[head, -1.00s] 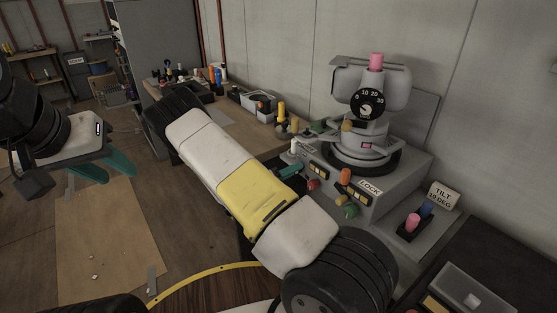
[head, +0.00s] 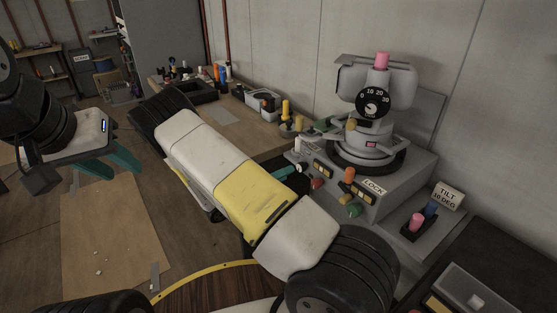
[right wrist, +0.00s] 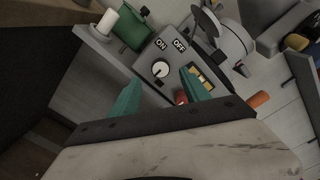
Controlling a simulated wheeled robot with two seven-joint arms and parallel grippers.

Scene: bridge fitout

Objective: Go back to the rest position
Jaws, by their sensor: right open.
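My left gripper (head: 105,180) shows at the left of the head view, its two teal fingers apart, empty above the floor. My right arm crosses the middle of the head view and hides most of my right gripper; only a bit of teal shows by the console's front. In the right wrist view my right gripper (right wrist: 160,76) is open, with nothing between its teal fingers. I cannot tell whether the fingers touch the console.
The grey console (head: 398,190) carries a dial instrument (head: 372,103) with a pink top and several coloured knobs. A TILT sign (head: 447,196) stands to its right. A workbench (head: 235,120) with bins and bottles runs behind my right arm.

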